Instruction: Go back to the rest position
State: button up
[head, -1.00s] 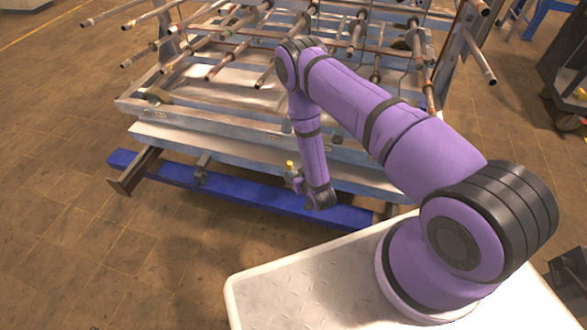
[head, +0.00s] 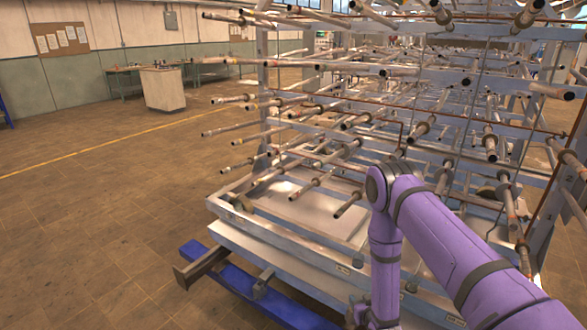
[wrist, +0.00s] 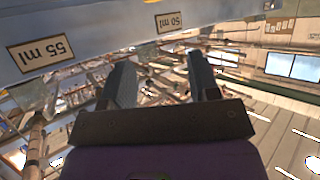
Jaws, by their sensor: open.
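My gripper (wrist: 160,80) shows in the wrist view with its two dark fingers apart and nothing between them. In the head view my purple arm comes in from the lower right and bends down in front of the rack; its lower end is cut off by the bottom edge, so the fingers are not seen there. The metal rack (head: 290,250) stands behind the arm. In the wrist view a pale rail (wrist: 100,35) with "55 ml" and "50 ml" labels crosses above the fingers. I cannot tell whether anything touches it.
Several rods (head: 355,203) stick out of the rack towards me and to the left. A blue floor beam (head: 265,300) lies under its front. The brown floor at the left is clear up to a white cabinet (head: 163,88) and a bench by the wall.

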jog(key=w+r+g, duration=0.1)
jog(key=w+r, duration=0.3)
jog(key=r, duration=0.6)
jog(key=w+r+g, duration=0.1)
jog(key=w+r, duration=0.3)
jog(key=r, duration=0.6)
jog(key=s+d+r+g, duration=0.1)
jog(key=s+r, duration=0.2)
jog(key=r, duration=0.8)
jog(key=s+d+r+g, duration=0.1)
jog(key=s+d+r, duration=0.1)
jog(key=r, duration=0.9)
jog(key=s+d+r+g+h, duration=0.1)
jog(key=s+d+r+g, duration=0.1)
jog(key=s+r, duration=1.4)
jog(key=s+d+r+m+g, duration=0.1)
jog(key=s+r, duration=0.2)
jog(key=s, duration=1.7)
jog(key=shift+r+g, duration=0.2)
jog(key=shift+g, duration=0.2)
jog(key=shift+w+d, duration=0.1)
